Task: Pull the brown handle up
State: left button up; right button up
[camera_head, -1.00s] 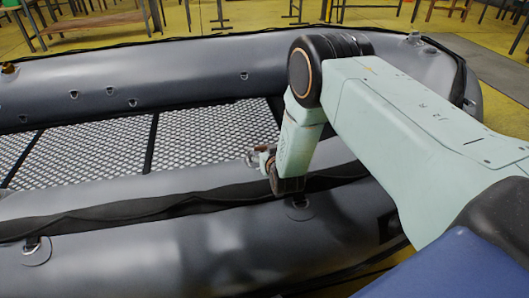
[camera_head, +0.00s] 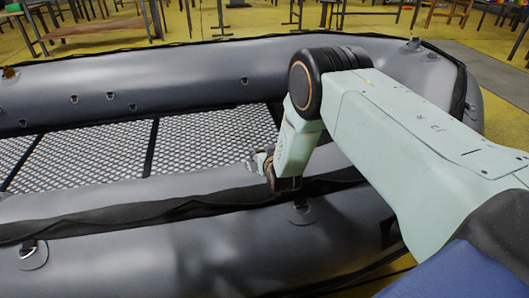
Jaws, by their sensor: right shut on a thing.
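A large grey inflatable boat (camera_head: 150,75) fills the view. My right arm comes in from the right, and my right gripper (camera_head: 268,172) hangs down at the boat's near side, over the black strip (camera_head: 130,212) along the near tube (camera_head: 190,255). The gripper is shut on the brown handle, which is mostly hidden by the gripper and the wrist. The gripper sits just above a round patch (camera_head: 301,214) on the near tube. My left gripper does not show.
A white mesh floor (camera_head: 200,140) with black straps lies inside the boat. A D-ring patch (camera_head: 33,254) is on the near tube at left. A small brown fitting (camera_head: 10,72) sits on the far tube at left. Tables (camera_head: 95,27) stand on the yellow floor behind.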

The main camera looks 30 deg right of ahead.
grip_shut()
jog(key=shift+w+r+p, duration=0.2)
jog(key=shift+r+p, duration=0.45)
jog(key=shift+r, duration=0.1)
jog(key=shift+w+r+p, duration=0.15)
jog(key=shift+r+p, duration=0.45)
jog(key=shift+r, duration=0.15)
jog(key=shift+d, duration=0.1)
jog(key=shift+o, duration=2.2)
grip_release()
jog(key=shift+r, duration=0.1)
jog(key=o, duration=0.3)
jog(key=v, duration=1.2)
jog(key=shift+f, duration=0.2)
